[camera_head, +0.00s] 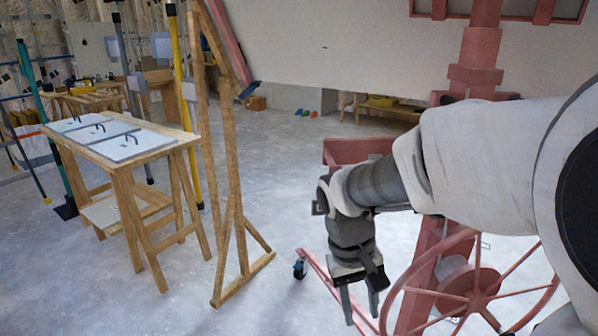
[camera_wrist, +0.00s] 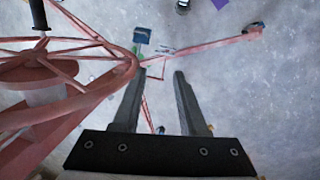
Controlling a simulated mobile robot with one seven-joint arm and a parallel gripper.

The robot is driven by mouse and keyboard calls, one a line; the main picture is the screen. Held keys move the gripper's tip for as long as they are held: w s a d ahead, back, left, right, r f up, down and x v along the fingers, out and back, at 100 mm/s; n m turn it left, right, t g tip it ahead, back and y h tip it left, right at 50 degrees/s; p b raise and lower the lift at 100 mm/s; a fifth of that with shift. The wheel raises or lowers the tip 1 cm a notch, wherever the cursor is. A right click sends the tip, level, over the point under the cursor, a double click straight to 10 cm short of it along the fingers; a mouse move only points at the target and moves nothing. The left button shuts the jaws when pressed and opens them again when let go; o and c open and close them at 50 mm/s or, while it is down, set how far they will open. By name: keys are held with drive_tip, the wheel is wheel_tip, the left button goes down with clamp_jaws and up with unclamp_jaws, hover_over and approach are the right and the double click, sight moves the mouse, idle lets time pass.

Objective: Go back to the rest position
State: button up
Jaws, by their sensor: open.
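My gripper (camera_head: 360,303) hangs from my arm at the lower right of the head view, fingers pointing down. In the wrist view my gripper (camera_wrist: 156,95) shows two dark fingers spread apart with nothing between them. The red panel lift (camera_head: 440,240) stands right beside and behind it, and its spoked wheel (camera_head: 476,283) is just to the right of the fingers. The wheel's rim (camera_wrist: 75,100) also shows at the left of the wrist view, apart from the fingers. I cannot tell the exact gap between the gripper and the wheel in depth.
A large pale panel (camera_head: 340,45) rests high on the lift. A wooden table (camera_head: 165,150) with several handled grey plates stands at the left. A wooden T-shaped prop (camera_head: 232,170) stands between table and lift. A red caster leg (camera_head: 325,280) runs along the floor. Open floor lies between.

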drive_tip(key=s+d+r+m+t+y, duration=0.1)
drive_tip(key=s+d+r+t, duration=0.15)
drive_tip(key=s+r, duration=0.25)
drive_tip(key=s+d+r+m+t+y, duration=0.1)
drive_tip(key=s+r+t, duration=0.3)
drive_tip(key=s, duration=0.1)
wheel_tip(320, 180, up, 26)
drive_tip(key=p, duration=2.6)
drive_tip(key=shift+s, duration=0.1)
